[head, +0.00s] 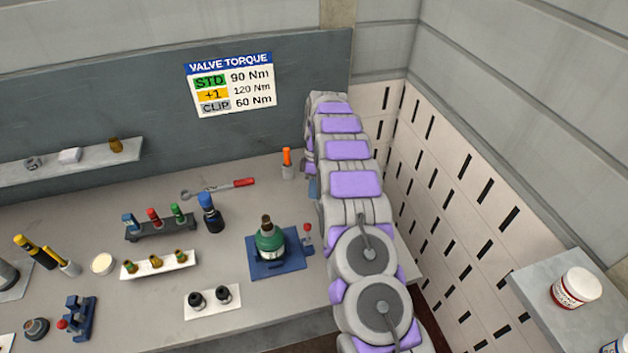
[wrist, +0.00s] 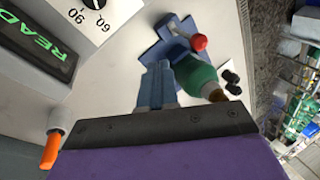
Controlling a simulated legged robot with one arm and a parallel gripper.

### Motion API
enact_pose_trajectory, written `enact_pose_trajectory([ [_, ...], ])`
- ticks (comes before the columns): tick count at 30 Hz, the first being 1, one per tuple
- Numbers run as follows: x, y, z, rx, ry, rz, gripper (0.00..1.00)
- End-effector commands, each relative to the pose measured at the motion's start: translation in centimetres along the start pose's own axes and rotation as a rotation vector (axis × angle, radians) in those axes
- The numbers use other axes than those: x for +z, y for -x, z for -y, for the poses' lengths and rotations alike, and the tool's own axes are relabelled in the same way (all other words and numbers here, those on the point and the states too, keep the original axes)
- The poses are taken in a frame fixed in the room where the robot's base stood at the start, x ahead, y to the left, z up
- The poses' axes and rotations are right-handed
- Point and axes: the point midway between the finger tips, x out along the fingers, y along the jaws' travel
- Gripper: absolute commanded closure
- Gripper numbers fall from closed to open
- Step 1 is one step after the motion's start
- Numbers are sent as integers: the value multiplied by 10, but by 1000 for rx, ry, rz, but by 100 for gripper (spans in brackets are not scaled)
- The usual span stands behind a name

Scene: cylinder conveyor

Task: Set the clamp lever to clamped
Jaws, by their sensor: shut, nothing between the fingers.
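The clamp stands on a blue base plate (head: 285,268) on the bench, with a green cylinder (head: 271,241) with a brown top upright on it. The clamp lever (head: 308,229) has a red knob and rises at the right of the cylinder. In the wrist view the red knob (wrist: 199,42) is near the top centre, beside the green cylinder (wrist: 195,76). My gripper (wrist: 158,68) is shut and empty, its blue-grey fingers pointing towards the clamp, apart from the knob in the picture. In the head view my arm mostly hides the gripper. I cannot tell the lever's setting.
An orange-handled tool (head: 287,158) stands behind. In the wrist view a dial (wrist: 88,8) and a display (wrist: 40,42) are at upper left.

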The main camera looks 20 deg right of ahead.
Motion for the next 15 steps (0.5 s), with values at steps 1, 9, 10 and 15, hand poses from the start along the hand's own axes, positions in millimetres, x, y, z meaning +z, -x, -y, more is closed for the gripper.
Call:
enact_pose_trajectory([
  [1,0,-9,2,-6,1,2,100],
  [9,0,-48,6,-2,0,1,100],
  [10,0,-49,9,-4,0,1,100],
  [15,-1,-54,21,0,1,1,100],
])
